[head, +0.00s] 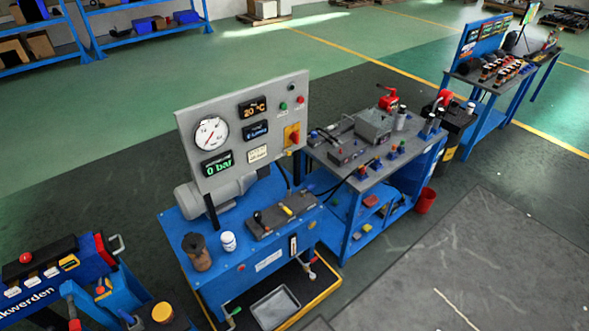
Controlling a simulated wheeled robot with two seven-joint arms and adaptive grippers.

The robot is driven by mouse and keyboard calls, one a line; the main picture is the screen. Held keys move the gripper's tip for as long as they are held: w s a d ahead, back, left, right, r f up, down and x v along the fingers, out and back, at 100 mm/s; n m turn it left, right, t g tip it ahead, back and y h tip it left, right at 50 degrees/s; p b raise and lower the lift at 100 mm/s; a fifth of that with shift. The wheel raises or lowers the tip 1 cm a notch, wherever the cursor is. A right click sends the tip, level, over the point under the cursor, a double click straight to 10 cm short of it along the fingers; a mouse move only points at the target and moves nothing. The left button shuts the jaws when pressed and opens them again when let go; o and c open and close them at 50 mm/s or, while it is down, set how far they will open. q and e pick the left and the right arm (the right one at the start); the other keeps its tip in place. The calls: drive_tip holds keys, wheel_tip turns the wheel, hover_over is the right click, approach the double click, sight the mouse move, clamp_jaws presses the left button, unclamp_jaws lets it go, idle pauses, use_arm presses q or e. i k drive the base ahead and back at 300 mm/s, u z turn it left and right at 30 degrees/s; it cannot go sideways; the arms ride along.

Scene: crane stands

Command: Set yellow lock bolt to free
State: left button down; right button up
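A small yellow piece (287,211) sits on the dark control block (281,216) on top of the blue hydraulic bench (215,273). It may be the yellow lock bolt; it is too small to tell its shape or its setting. A lever with a black knob (257,216) stands on the left part of the same block. Neither of my grippers is in view, and nothing is seen touching the block.
A grey gauge panel (248,132) reading 0 bar rises behind the block. A brown container (197,251) and a white jar (228,241) stand left of it. A grey-topped workbench (352,178) adjoins at right. Open floor (470,260) lies at lower right.

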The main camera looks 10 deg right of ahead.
sight(287, 150)
drive_tip(key=z, duration=0.65)
drive_tip(key=i, duration=0.85)
drive_tip(key=u, duration=0.35)
